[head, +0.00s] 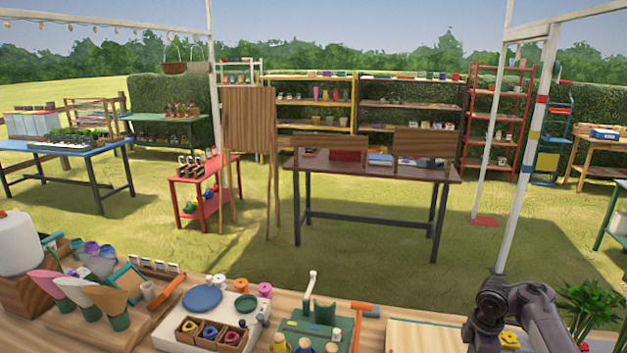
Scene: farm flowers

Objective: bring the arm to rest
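My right arm (515,305) shows at the lower right of the head view as dark grey links. It bends over the right end of the wooden workbench (400,305), beside a pale wooden board (430,335). One part of the arm runs down past the bottom edge of the picture, and I see no fingertips. The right gripper is out of view, so what it may hold is hidden. My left arm and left gripper do not show.
A yellow flower (509,340) and a leafy plant (590,305) are near my arm. A white post (525,160) rises behind it.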

